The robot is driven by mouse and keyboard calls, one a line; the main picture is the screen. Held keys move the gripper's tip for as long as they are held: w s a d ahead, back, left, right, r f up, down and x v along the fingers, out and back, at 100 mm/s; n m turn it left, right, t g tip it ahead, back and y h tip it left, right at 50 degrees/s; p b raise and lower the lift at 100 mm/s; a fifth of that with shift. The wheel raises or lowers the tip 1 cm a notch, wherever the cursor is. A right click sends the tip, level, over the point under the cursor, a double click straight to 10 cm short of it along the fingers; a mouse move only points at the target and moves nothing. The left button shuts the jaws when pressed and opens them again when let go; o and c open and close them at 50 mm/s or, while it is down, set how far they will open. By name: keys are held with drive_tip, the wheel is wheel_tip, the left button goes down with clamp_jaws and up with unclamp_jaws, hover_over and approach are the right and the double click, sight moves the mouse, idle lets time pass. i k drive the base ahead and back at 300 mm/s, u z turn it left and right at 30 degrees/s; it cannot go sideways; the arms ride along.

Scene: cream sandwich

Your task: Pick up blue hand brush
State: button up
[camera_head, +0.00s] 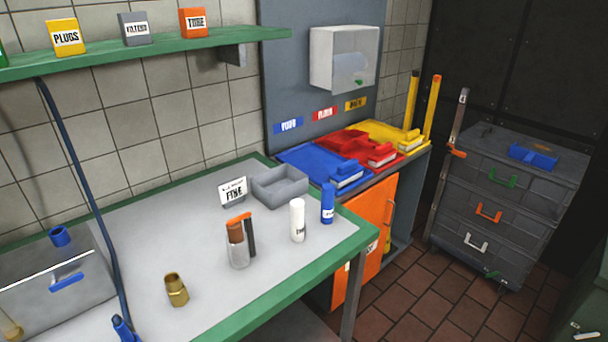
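A blue hand brush (347,171), with a blue top and a pale strip of bristles below, lies at the front right of a flat blue tray or dustpan (303,160). This stands on a counter beyond the green-edged table, in front of the grey wall panel. Another blue object (533,157) lies on top of the dark drawer cabinet; I cannot tell what it is. My gripper is not in view.
A blue bottle (328,203), white bottle (297,219) and grey bin (280,186) stand on the nearer table (150,230). Tiled floor (400,300) is clear before the drawer cabinet (500,200).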

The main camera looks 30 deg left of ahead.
sight(350, 171)
drive_tip(key=u, duration=1.15)
